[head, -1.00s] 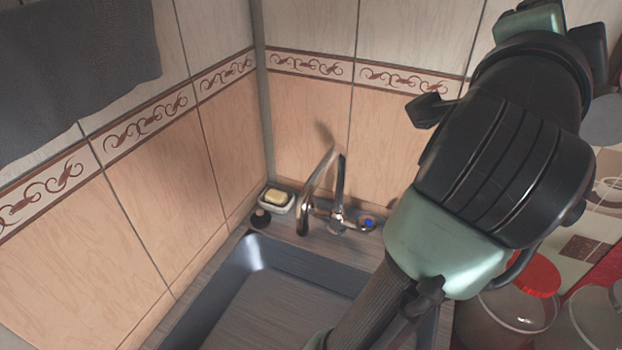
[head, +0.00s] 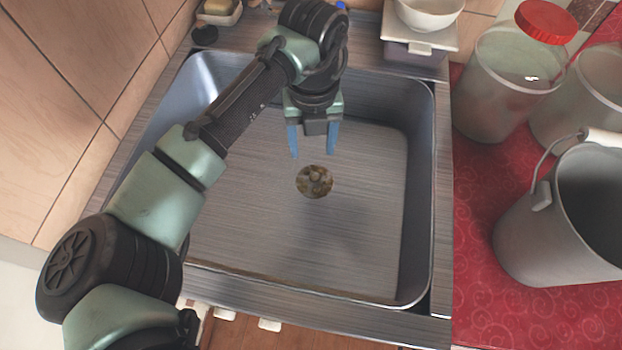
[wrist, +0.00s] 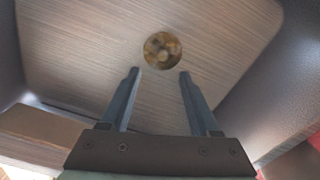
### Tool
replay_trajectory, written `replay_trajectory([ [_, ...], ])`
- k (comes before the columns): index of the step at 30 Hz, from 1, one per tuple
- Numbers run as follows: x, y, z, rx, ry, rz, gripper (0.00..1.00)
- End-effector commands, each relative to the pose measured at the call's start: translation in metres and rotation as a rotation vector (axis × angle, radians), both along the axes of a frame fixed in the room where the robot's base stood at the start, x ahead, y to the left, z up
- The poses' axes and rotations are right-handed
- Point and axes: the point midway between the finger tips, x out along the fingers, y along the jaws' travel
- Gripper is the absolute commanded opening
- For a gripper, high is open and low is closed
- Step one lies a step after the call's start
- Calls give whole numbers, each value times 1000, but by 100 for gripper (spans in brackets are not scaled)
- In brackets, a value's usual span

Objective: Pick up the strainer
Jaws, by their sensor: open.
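The strainer (head: 314,181) is a small round, brownish, mottled disc with a knob in its middle. It lies on the floor of the metal sink, and shows in the wrist view (wrist: 163,50) just beyond the fingertips. My gripper (head: 312,155) is inside the sink area, above and behind the strainer in the head view. Its two blue-grey fingers are apart with nothing between them. In the wrist view my gripper (wrist: 158,72) has the strainer roughly centred between its finger lines, not touching it.
The sink (head: 418,200) has raised walls all round; its floor is otherwise clear. Right of it, a grey bucket (head: 520,235) and a jar with a red lid (head: 546,20) stand on red oilcloth. A white bowl (head: 428,14) and a soap dish (head: 218,14) are behind.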

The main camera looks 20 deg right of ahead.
Motion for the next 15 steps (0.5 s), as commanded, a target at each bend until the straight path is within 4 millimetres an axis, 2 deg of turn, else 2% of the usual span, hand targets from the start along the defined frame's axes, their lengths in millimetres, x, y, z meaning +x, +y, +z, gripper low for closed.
replay_trajectory([
  [1,0,0,-12,1,2,1,62],
  [4,0,0,-29,0,0,2,62],
  [11,0,-1,-47,-2,-3,2,62],
  [15,-3,-2,-65,-2,-2,2,62],
])
